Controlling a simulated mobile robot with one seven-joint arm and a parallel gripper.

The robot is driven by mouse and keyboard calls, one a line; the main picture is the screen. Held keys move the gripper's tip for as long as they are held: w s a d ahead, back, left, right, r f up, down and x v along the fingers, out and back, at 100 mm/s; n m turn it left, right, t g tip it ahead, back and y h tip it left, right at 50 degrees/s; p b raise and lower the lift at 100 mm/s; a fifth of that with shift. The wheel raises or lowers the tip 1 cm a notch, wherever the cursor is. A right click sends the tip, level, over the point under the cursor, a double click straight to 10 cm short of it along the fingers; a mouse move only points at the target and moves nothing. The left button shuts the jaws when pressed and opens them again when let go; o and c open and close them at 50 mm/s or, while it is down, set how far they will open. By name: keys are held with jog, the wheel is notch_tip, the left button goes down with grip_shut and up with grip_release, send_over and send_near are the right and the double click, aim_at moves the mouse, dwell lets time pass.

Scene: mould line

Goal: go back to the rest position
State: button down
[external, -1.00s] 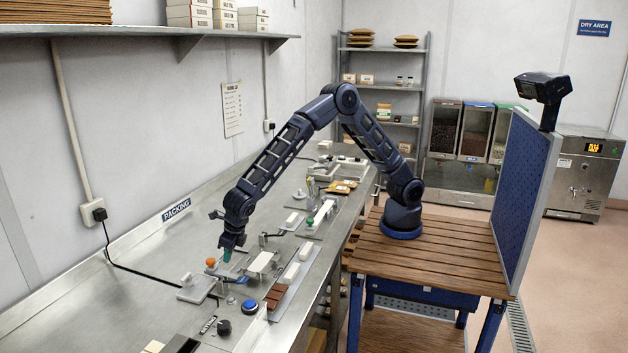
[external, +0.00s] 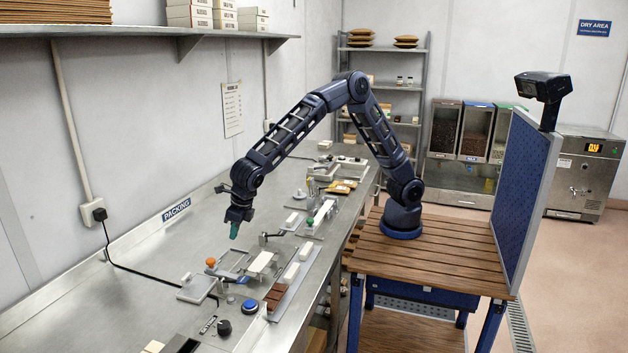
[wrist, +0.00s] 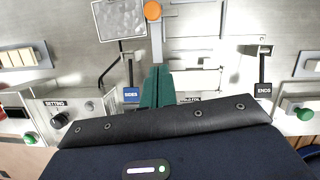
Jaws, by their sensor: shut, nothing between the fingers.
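My gripper (external: 235,231) hangs over the steel bench in the external view, fingers pointing down and apart from the bench top. Its green fingertips are together with nothing between them. They also show closed in the wrist view (wrist: 157,88), over the fittings on the bench. My arm is bent high at the elbow and reaches from its base on the wooden-topped cart (external: 440,255) to the left.
Below my gripper are an orange knob (external: 211,262), a flat grey plate (external: 197,289), a blue button (external: 250,306) and a black knob (external: 224,328). A tray with brown and white bars (external: 282,285) lies to the right. A shelf (external: 140,31) runs along the left wall.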

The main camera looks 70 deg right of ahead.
jog(key=w+d+r+m, duration=0.1)
jog(key=d+r+m, duration=0.3)
jog(key=d, duration=0.6)
jog(key=d+r+m+h, duration=0.1)
jog(key=d+r+m, duration=0.4)
jog(key=d, duration=0.4)
jog(key=w+d+r+m, duration=0.1)
jog(key=d+r+m, duration=0.3)
jog(key=d, duration=0.6)
jog(key=s+d+r+m, duration=0.2)
jog(key=s+d+m, duration=0.25)
jog(key=d, duration=0.45)
jog(key=s+d+r+m, duration=0.2)
jog(key=s+d+m, duration=0.3)
jog(key=d, duration=0.4)
jog(key=s+d+f+m, duration=0.2)
jog(key=s+d+m, duration=0.5)
jog(key=s+d, duration=0.1)
jog(key=s+d+f+m+t, duration=0.1)
jog(key=s+d+f+m, duration=0.1)
jog(key=s+d+m, duration=0.5)
jog(key=shift+s+d+m, duration=0.4)
jog(key=shift+s+m, duration=0.25)
jog(key=shift+s, duration=0.15)
